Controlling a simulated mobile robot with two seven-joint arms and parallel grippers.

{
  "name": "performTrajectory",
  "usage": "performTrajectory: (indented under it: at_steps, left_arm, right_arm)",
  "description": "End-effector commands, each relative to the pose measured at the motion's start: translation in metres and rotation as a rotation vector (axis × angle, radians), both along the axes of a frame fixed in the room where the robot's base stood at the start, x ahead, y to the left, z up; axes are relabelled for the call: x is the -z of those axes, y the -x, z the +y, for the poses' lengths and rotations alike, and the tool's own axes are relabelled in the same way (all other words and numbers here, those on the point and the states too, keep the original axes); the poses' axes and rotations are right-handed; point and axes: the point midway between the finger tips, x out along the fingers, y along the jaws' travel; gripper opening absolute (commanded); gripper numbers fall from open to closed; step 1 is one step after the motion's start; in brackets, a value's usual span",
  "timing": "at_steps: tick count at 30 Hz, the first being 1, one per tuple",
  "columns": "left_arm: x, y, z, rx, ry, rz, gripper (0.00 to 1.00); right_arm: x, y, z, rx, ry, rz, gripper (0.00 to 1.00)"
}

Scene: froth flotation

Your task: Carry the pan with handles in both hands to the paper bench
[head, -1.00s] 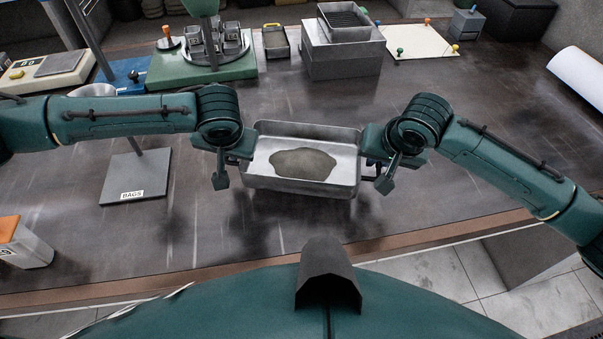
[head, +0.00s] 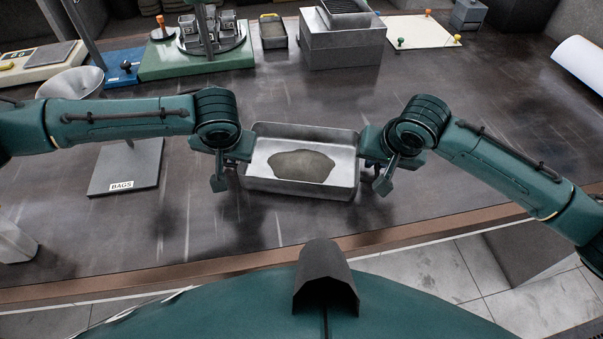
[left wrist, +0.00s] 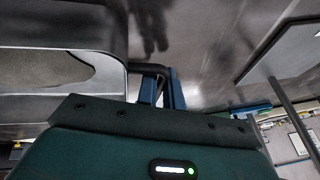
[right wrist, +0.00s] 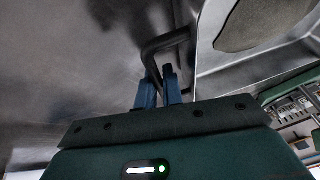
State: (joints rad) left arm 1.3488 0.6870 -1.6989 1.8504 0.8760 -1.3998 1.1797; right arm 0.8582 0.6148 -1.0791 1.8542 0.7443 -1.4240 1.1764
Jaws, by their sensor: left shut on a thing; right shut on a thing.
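The pan with handles (head: 300,187) is a grey metal rectangular tray holding a flat patch of dull grey-brown material (head: 301,165). It looks level, held between my arms and seemingly above the dark bench. My left gripper (head: 238,163) is shut at its left end; its blue fingers (left wrist: 162,92) close on a dark handle in the left wrist view. My right gripper (head: 370,163) is shut at the right end; its fingers (right wrist: 161,88) close on the other dark bar handle. I cannot identify the paper bench for certain.
A funnel (head: 70,82) on a stand with a "BAGS" base (head: 125,168) is at left.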

Motion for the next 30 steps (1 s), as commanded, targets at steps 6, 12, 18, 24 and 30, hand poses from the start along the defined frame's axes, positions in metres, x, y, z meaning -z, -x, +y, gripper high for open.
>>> performTrajectory:
  at_steps: [6,12,18,24,30]
  left_arm:
    - [0.005,0.0,0.001,-0.002,-0.001,0.0,0.19]
    - [0.005,0.0,0.0,0.0,-0.001,0.0,0.3]
    - [0.004,0.0,0.0,0.0,0.001,0.0,0.3]
    - [-0.018,0.009,-0.005,0.002,0.003,-0.002,0.3]
    - [-0.058,0.027,-0.012,0.002,0.002,-0.004,0.3]
  right_arm:
    - [0.005,0.0,-0.001,0.002,0.001,0.0,0.19]
    - [0.005,0.0,0.0,0.0,0.001,0.0,0.3]
    - [0.005,0.0,0.0,0.0,0.0,0.0,0.3]
    - [0.005,0.0,0.0,0.0,0.0,0.0,0.3]
    - [0.005,0.0,0.0,0.0,0.0,0.0,0.3]
